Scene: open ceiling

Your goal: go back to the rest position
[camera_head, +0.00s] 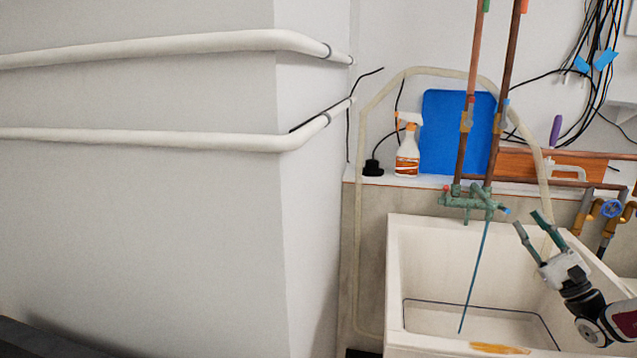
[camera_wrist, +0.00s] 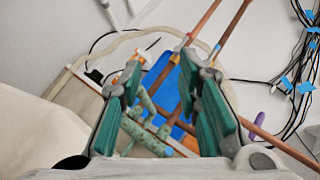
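My gripper (camera_head: 532,234) is in front of the right part of the white sink (camera_head: 396,280), at the height of its upper rim. Its two green-padded fingers are spread apart, with nothing between them. The wrist view also shows my gripper (camera_wrist: 165,115) open, with the green tap beyond the gap. The green tap (camera_head: 470,200) is on the wall above the sink, left of my gripper and apart from it. A thin blue-green stream or rod (camera_head: 474,278) runs from the tap down into the sink.
A spray bottle (camera_head: 407,155) and a blue board (camera_head: 446,130) stand on the ledge behind the sink. Copper pipes (camera_head: 475,60) rise from the tap. A blue valve wheel (camera_head: 611,208) is at the right. White wall pipes (camera_head: 200,43) and a wall corner are at the left.

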